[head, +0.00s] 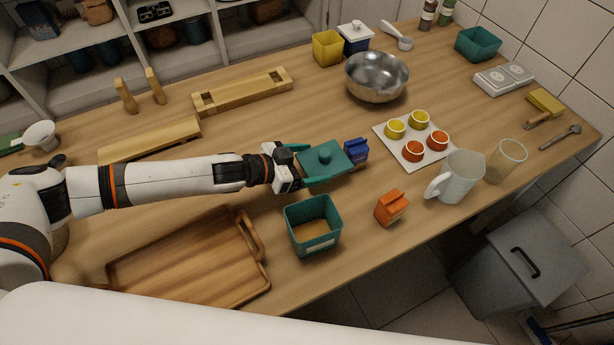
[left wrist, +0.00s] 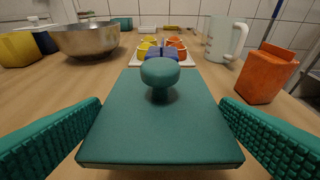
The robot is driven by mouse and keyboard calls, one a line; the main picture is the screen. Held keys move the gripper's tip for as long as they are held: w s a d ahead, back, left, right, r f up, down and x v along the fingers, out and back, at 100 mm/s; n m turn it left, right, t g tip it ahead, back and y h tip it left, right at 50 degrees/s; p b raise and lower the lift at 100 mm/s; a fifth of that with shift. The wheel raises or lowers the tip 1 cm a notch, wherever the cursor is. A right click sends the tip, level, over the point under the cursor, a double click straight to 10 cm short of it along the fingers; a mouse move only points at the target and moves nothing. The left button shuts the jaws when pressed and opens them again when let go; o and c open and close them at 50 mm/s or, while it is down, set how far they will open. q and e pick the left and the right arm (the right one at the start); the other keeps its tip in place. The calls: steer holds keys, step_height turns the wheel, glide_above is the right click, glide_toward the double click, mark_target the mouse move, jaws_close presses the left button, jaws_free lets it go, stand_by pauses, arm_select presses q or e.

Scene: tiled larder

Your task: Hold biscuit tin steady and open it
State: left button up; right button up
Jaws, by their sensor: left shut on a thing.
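The biscuit tin (head: 290,224) is a teal, square, open-topped box with a pale label. It stands near the front edge of the table, and its inside looks brown. A flat teal lid (head: 324,158) with a round knob is apart from the tin, just behind it. My left gripper (head: 312,165) is shut on this lid, one teal finger on each side. In the left wrist view the lid (left wrist: 160,125) fills the middle between the fingers, knob up. I cannot tell whether it touches the table. My right gripper is not in view.
A blue carton (head: 356,150) stands close beyond the lid. An orange carton (head: 391,208) and a white jug (head: 458,178) are right of the tin. A wooden tray (head: 185,262) lies to its left. A white plate (head: 412,152) with several cups is farther right.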

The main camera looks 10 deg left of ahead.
arm_select(q)
steer(key=shift+f, duration=2.5)
steer(key=shift+f+b, duration=0.2)
steer(key=shift+b, duration=0.1)
steer(key=o, duration=0.9)
steer(key=shift+o, duration=0.2)
steer(key=shift+r, duration=0.1)
steer(key=shift+r, duration=0.2)
steer(key=v, duration=1.2)
steer(key=shift+f, duration=0.1)
